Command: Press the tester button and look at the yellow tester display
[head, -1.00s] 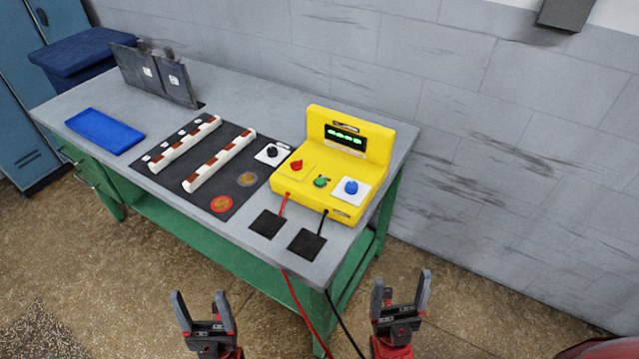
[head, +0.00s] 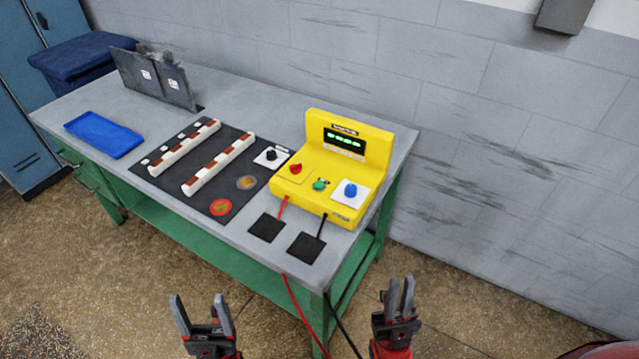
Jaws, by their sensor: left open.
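The yellow tester (head: 320,198) stands at the right end of the workbench. Its dark display (head: 345,141) shows green characters too small to read. On its sloping front are a red knob (head: 296,168), a green button (head: 320,185) and a blue button (head: 350,189) on a white plate. My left gripper (head: 200,301) is open and empty, in front of the bench and low in the picture. My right gripper (head: 400,284) has its fingers close together with nothing between them. It is in front of the bench's right end, apart from the tester.
The grey bench (head: 240,95) also holds a blue tray (head: 104,134), a dark mat (head: 200,165) with two white-and-brown bars, and two black pads (head: 267,227). Red and black cables hang over the front edge. A wall stands behind.

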